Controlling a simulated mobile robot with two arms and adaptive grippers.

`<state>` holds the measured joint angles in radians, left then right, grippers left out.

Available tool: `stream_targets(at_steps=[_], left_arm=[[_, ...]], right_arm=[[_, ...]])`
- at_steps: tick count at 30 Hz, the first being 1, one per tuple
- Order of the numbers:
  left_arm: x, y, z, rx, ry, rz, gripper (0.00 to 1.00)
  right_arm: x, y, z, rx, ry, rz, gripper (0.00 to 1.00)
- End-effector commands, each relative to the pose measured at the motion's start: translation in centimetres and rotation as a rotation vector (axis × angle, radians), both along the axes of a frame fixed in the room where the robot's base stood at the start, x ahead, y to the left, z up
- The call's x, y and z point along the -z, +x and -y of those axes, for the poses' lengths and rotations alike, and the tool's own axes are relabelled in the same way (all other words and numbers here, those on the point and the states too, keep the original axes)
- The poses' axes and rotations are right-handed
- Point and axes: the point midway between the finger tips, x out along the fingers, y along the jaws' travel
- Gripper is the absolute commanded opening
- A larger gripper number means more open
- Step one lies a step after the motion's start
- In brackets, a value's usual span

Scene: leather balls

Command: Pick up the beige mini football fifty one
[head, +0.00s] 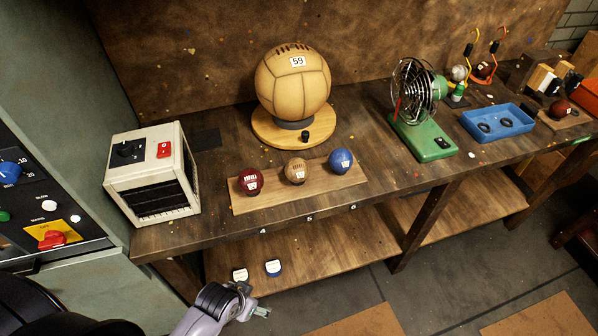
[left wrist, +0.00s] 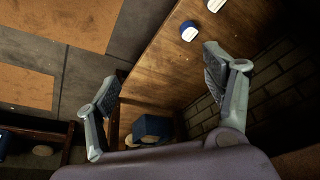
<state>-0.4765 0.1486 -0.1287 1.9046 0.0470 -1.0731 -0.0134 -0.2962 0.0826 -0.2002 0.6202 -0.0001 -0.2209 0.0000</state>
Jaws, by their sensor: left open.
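A small beige ball (head: 296,171) with a white label rests between two other small balls on a low wooden board (head: 330,189) on the workbench; its number is too small to read surely. The large beige ball (head: 293,84) marked 59 sits behind it on a round wooden stand. My left gripper (head: 252,300) is at the bottom of the head view, below and in front of the bench edge, well apart from the small beige ball. In the left wrist view its two fingers (left wrist: 160,82) are spread with nothing between them. My right gripper is not in view.
A dark red ball (head: 250,181) and a blue ball (head: 341,160) flank the beige one. A cream heater box (head: 153,174) stands left, a green fan (head: 420,105) and blue tray (head: 498,122) right.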

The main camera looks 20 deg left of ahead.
Motion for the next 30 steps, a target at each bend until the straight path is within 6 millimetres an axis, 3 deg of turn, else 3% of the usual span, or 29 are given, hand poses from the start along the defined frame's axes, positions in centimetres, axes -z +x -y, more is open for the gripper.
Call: stream_targets(at_steps=[3,12,15,21,30], left_arm=[[-4.5,0.6,0.2,0.008,-0.003,0.035,0.75],[-13.9,1.0,0.3,0.040,-0.010,0.132,0.75],[-17.7,4.3,0.0,0.109,-0.026,0.297,0.75],[-22.2,9.5,-0.3,0.195,-0.063,0.546,0.75],[-28.3,14.1,-0.7,0.273,-0.107,0.823,0.75]], right_arm=[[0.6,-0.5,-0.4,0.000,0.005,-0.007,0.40],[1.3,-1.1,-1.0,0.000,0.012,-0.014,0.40],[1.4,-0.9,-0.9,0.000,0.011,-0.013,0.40],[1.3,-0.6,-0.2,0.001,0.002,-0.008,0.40],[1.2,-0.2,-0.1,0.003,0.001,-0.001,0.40]])
